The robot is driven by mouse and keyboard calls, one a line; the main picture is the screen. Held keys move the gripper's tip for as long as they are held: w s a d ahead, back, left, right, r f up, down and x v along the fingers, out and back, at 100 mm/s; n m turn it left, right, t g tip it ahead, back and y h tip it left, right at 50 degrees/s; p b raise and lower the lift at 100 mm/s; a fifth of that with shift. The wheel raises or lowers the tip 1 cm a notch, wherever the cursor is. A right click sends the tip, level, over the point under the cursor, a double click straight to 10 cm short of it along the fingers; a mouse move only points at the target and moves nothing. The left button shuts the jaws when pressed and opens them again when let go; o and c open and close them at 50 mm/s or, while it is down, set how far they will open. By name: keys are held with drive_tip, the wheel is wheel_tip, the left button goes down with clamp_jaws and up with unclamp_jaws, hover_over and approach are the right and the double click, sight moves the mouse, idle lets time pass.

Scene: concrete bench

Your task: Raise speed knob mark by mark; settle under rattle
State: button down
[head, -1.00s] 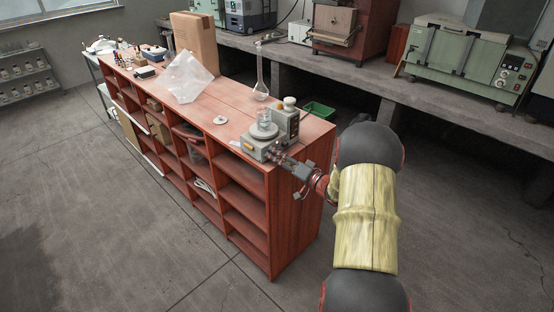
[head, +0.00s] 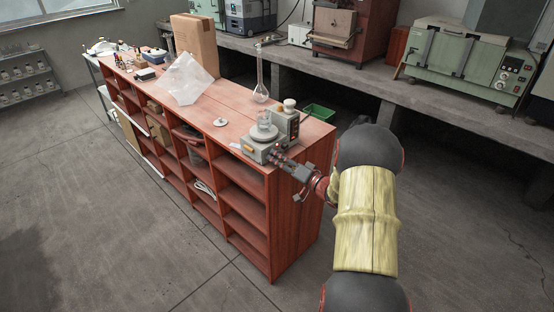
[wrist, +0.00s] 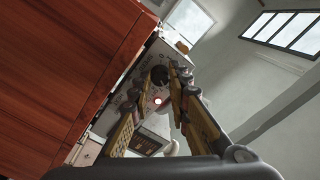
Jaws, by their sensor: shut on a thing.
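The stirrer (head: 262,146) is a grey box with a round top plate near the right end of the red wooden bench. A clear glass beaker (head: 265,122) stands on its plate. In the wrist view the stirrer's front panel (wrist: 135,85) shows a dark round knob (wrist: 159,75) and a small lit light (wrist: 157,100). My gripper (head: 282,156) is at the front of the stirrer. In the wrist view its two yellow-and-grey fingers (wrist: 166,82) are shut on the knob. The marks around the knob are too small to read.
A taller grey unit (head: 286,120) stands directly behind the stirrer.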

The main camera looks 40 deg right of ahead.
drive_tip(key=p, duration=0.2)
drive_tip(key=shift+r+m+p, duration=0.2)
drive_tip(key=shift+m+p, duration=0.1)
drive_tip(key=shift+m, duration=0.1)
drive_tip(key=m+p, duration=0.1)
drive_tip(key=p, duration=0.2)
drive_tip(key=m+p, duration=0.2)
drive_tip(key=p, duration=0.2)
drive_tip(key=shift+m, duration=0.3)
drive_tip(key=shift+f, duration=0.2)
drive_tip(key=c, duration=1.8)
unclamp_jaws()
drive_tip(key=shift+o, duration=0.7)
